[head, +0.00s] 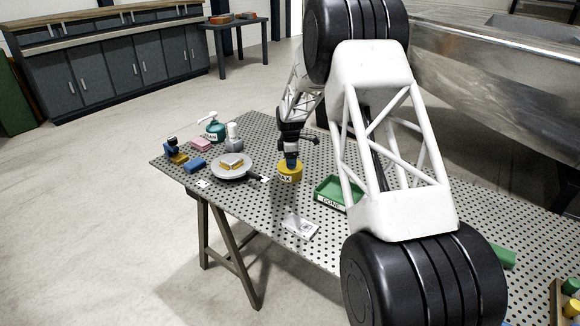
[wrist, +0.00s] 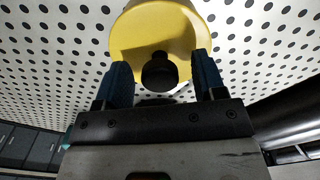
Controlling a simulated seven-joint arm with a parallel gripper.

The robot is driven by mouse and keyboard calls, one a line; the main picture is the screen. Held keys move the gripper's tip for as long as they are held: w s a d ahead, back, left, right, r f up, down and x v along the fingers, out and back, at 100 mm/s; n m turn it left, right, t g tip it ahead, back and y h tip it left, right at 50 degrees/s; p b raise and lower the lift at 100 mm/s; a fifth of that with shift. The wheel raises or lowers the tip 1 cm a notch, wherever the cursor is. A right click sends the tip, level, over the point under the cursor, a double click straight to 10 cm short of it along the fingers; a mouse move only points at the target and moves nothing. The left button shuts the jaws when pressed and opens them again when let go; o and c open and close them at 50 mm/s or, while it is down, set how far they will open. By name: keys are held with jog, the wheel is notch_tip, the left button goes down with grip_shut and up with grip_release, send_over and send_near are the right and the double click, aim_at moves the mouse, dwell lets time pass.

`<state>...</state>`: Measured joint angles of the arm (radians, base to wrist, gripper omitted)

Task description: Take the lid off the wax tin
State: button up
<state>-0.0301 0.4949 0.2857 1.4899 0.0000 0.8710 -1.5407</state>
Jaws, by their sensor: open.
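The yellow wax tin (head: 290,177) stands on the perforated table, its label facing the head camera. Its yellow lid with a dark round knob (wrist: 159,72) fills the top middle of the wrist view. My gripper (head: 291,161) is directly above the tin. In the wrist view my gripper (wrist: 162,78) is open, with one blue finger on each side of the knob. Whether either finger touches the knob or lid I cannot tell. The lid sits on the tin.
A green tray labelled DONE (head: 331,198) is right of the tin. A grey round plate (head: 233,174) with sponges is to its left. A bottle (head: 214,128), pink block (head: 201,145) and blue block (head: 195,165) stand farther left. A pale card-like item (head: 300,227) lies in front.

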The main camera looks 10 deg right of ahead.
dwell(0.3)
jog(key=c, duration=1)
jog(key=shift+r, duration=0.15)
jog(key=shift+r, duration=0.9)
jog(key=shift+s+r, duration=0.3)
jog(key=shift+r, duration=0.5)
jog(key=s+r, duration=0.1)
jog(key=s, duration=1.4)
jog(key=shift+s+d+r, duration=0.2)
